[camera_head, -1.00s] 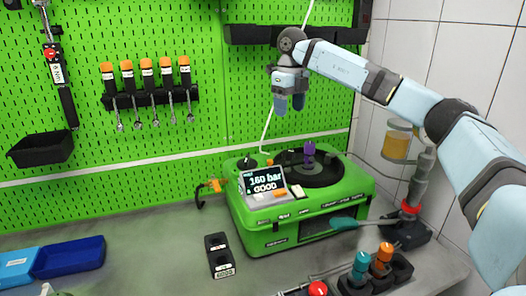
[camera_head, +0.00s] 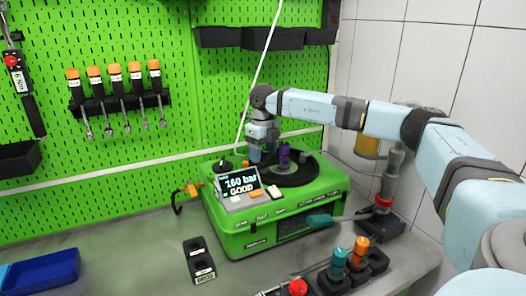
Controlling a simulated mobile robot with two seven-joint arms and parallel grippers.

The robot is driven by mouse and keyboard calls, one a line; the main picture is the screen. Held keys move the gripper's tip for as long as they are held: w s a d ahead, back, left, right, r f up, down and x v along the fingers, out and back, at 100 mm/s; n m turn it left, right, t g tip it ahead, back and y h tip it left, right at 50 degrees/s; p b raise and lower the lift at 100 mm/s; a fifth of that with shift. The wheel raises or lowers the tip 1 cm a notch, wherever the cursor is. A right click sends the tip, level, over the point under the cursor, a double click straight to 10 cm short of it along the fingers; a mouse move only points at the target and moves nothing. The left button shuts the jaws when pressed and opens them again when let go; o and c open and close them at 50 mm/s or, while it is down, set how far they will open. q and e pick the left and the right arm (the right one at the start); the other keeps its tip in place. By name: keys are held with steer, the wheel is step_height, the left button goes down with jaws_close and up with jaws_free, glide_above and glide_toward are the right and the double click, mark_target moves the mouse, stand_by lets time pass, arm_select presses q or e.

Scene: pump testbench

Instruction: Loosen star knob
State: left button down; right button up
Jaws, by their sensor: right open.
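A purple knob (camera_head: 284,157), which looks like the star knob, stands upright on the dark round top of the green pump testbench unit (camera_head: 265,232). I cannot tell whether a finger touches the knob.
A display (camera_head: 240,184) on the unit's front reads 160 bar GOOD. A black holder with teal and orange handles (camera_head: 338,257) stands at front right. A black two-hole block (camera_head: 199,260) and a blue tray (camera_head: 45,272) lie on the bench. Wrenches hang on the green pegboard (camera_head: 110,30).

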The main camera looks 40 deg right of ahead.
steer(key=c, duration=0.9)
